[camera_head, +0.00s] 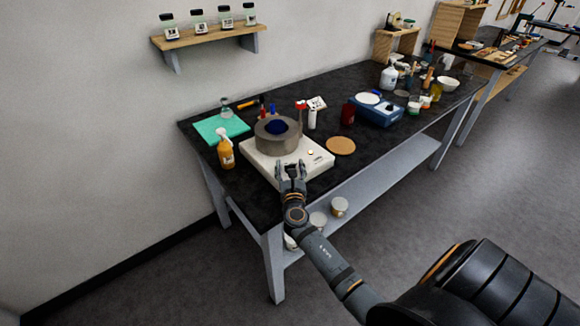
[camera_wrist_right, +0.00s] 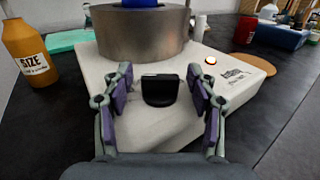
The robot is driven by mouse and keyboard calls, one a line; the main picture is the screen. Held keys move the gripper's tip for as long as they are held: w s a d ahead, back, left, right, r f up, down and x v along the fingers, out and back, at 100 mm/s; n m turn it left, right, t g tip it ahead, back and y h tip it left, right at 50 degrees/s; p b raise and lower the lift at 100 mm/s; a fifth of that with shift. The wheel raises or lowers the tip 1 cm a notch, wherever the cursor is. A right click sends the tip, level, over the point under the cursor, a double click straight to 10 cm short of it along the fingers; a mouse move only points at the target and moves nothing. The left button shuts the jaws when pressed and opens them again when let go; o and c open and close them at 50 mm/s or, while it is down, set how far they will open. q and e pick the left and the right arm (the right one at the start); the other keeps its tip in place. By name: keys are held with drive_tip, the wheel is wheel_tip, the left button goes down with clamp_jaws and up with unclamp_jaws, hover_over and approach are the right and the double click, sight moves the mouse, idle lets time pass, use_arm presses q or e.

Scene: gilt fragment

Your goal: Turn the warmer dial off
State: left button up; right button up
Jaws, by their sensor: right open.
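The warmer is a cream-white base (camera_head: 308,167) with a grey round pot (camera_head: 278,137) on top, holding something dark blue. In the right wrist view the base (camera_wrist_right: 135,75) fills the middle. The black dial (camera_wrist_right: 159,90) is on its front, between my right gripper's fingers. A small lit lamp (camera_wrist_right: 210,60) glows on the base to the dial's right. My right gripper (camera_head: 291,168) is open at the front of the warmer; in the wrist view its fingers (camera_wrist_right: 160,95) stand apart on both sides of the dial, with gaps visible. My left gripper is not in view.
An amber bottle (camera_head: 225,150) labelled SIZE stands left of the warmer, near a teal mat (camera_head: 221,128). A round cork mat (camera_head: 341,145) lies to the right. A blue scale (camera_head: 379,112) and several bottles stand further along the black bench. The bench's front edge is below my right arm.

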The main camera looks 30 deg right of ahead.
drive_tip(key=c, duration=1.2)
drive_tip(key=shift+o, duration=0.2)
drive_tip(key=shift+d+n+t+y, duration=0.15)
drive_tip(key=shift+n+t+y, duration=0.25)
drive_tip(key=shift+n+y, duration=0.5)
drive_tip(key=n+t+y, duration=0.1)
drive_tip(key=y, duration=0.2)
drive_tip(key=shift+f+n+b, duration=0.15)
drive_tip(key=shift+n+b, duration=0.15)
drive_tip(key=shift+b, duration=0.05)
drive_tip(key=shift+y, duration=0.4)
drive_tip(key=o, duration=1.2)
drive_tip(key=shift+c, duration=0.2)
